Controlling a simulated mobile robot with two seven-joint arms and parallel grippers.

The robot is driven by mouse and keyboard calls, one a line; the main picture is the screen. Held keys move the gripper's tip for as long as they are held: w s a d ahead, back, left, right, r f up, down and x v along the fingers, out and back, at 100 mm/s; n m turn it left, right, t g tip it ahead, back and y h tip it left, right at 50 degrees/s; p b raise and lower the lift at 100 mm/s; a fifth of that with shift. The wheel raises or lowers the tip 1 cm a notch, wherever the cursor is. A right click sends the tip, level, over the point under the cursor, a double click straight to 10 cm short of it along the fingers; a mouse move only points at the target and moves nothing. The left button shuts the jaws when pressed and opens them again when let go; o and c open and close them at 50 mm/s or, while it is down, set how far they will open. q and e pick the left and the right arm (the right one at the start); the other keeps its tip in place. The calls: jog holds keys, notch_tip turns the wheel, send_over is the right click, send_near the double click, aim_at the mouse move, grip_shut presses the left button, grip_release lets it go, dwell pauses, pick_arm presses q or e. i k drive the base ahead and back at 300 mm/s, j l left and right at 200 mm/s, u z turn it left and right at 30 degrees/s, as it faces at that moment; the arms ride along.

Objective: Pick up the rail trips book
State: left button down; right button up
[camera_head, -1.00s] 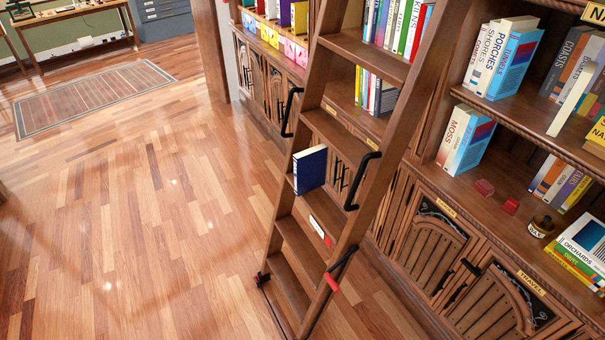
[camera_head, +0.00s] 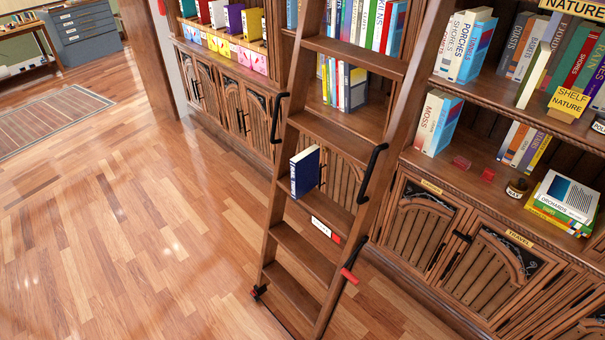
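A dark blue book (camera_head: 305,172) stands upright on a step of the wooden library ladder (camera_head: 283,200); its title is too small to read, so I cannot tell whether it is the rail trips book. The ladder leans against the bookcase and has black handrails on both sides. A small white label with a red end (camera_head: 325,229) is on a lower step. Neither of my grippers shows in the head view.
The bookcase (camera_head: 420,165) runs behind the ladder, with upright books, a stack of lying books (camera_head: 565,204) and small red blocks (camera_head: 487,174). Open wooden floor (camera_head: 130,240) lies to the left.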

aim_at(304, 168)
jog(key=i+j+z, duration=0.15)
jog(key=j, duration=0.4)
jog(key=j+z, duration=0.15)
jog(key=j, duration=0.35)
jog(key=i+j+z, duration=0.15)
jog(key=j, duration=0.4)
jog(key=j+z, duration=0.15)
jog(key=j, duration=0.4)
jog(key=i+j+z, duration=0.1)
jog(key=j, duration=0.25)
jog(key=i+j+z, duration=0.15)
jog(key=j, duration=0.2)
jog(key=i+j+z, duration=0.1)
jog(key=j, duration=0.25)
jog(key=i+j+z, duration=0.1)
jog(key=j, duration=0.25)
jog(key=i+j, duration=0.1)
jog(key=j, duration=0.25)
jog(key=i+j+z, duration=0.15)
jog(key=j, duration=0.25)
